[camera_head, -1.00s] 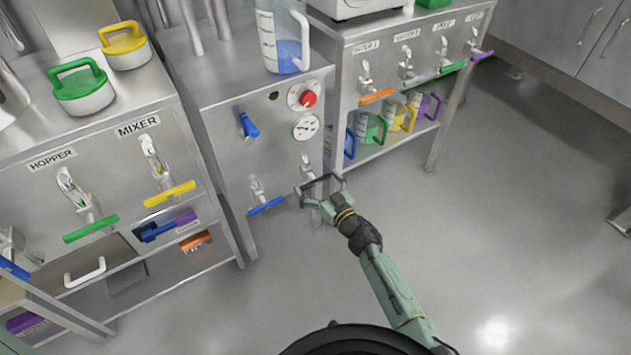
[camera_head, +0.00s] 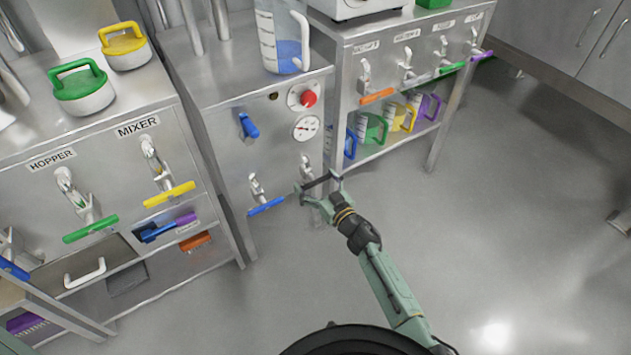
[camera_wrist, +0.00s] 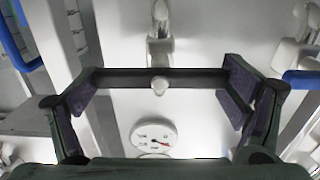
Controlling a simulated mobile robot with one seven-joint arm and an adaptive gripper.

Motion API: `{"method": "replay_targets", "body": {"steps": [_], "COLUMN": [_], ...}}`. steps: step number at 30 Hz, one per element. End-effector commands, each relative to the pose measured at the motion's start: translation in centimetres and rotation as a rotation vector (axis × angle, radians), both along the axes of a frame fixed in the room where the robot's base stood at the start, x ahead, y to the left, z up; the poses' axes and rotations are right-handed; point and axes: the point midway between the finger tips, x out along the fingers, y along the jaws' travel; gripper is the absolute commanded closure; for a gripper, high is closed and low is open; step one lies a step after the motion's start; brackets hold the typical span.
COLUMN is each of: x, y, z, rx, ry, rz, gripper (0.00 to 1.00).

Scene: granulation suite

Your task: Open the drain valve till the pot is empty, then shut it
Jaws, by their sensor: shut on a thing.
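My gripper (camera_head: 320,184) is at the front of the middle steel cabinet (camera_head: 235,98), at its lower right. It is shut on a black bar handle (camera_wrist: 120,79), with the bar spanning between the fingers in the wrist view. The bar's white stem shows at its middle. A white valve body (camera_head: 306,165) is just above the gripper in the head view; it also shows in the wrist view (camera_wrist: 160,48). No label is readable on this valve. The pot and its contents cannot be made out.
A blue-handled valve (camera_head: 265,206) is close to the left. A pressure gauge (camera_head: 306,127) and red knob (camera_head: 308,98) are above. A jug with blue liquid (camera_head: 284,40) stands on the cabinet. Coloured jugs (camera_head: 372,130) fill the shelf to the right. The floor at right is clear.

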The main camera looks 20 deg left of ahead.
Motion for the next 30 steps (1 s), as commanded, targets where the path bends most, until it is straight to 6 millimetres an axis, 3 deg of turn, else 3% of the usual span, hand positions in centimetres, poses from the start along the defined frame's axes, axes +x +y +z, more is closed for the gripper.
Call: {"method": "replay_targets", "body": {"steps": [11,30], "x": [-0.05,-0.29], "y": [0.03,0.24], "z": [-0.24,-0.25], "rx": [-0.070,-0.422], "ry": [-0.090,-0.546], "rz": [0.001,0.001], "gripper": [0.37,0.37]}}
